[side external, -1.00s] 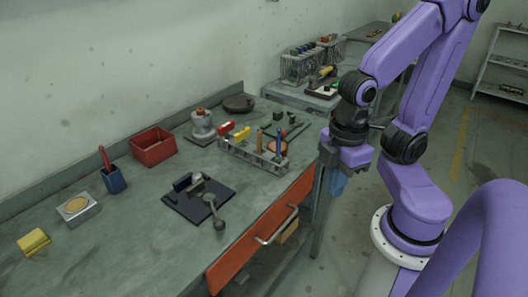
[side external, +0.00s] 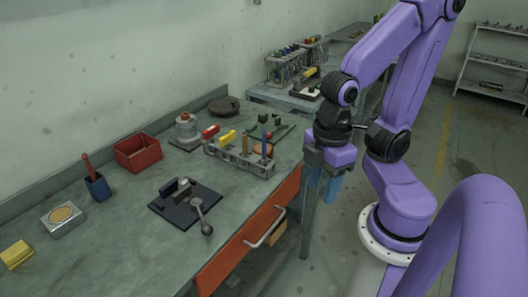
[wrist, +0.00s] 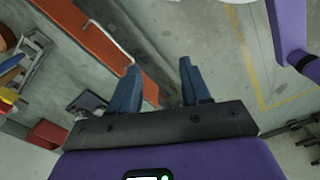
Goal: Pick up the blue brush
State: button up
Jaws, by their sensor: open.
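A slim upright blue-handled tool (side external: 264,143), which may be the blue brush, stands at the right end of a grey rack (side external: 240,164) on the workbench. Its bristles cannot be made out. A blue piece also shows beside the rack at the left edge of the wrist view (wrist: 11,63). My gripper (side external: 323,187) points down beyond the bench's right edge, to the right of the rack and apart from it. In the wrist view its two blue-grey fingers (wrist: 158,75) are spread with nothing between them, above the floor.
Brown, yellow and red tools share the rack. A dark plate with a lever (side external: 185,203), a red bin (side external: 138,152) and a blue cup (side external: 97,187) holding a red-handled item stand on the bench. An orange drawer (side external: 235,250) with a handle is below its front edge.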

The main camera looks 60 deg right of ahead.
jog(key=w+r+m, duration=0.3)
jog(key=w+m, duration=0.4)
jog(key=w, duration=0.1)
notch_tip(320, 180, up, 8)
jog(key=r+m+h, duration=0.1)
jog(key=m+h, duration=0.1)
jog(key=m, duration=2.1)
send_over(264, 129)
jog(key=a, duration=0.3)
jog(key=shift+m, duration=0.3)
jog(key=shift+d+f, duration=0.5)
jog(key=shift+f, duration=2.45)
jog(key=shift+d+f, duration=0.55)
jog(key=shift+f, duration=2.35)
jog(key=shift+d+f, duration=0.5)
jog(key=shift+f, duration=2.45)
jog(key=shift+c, duration=0.3)
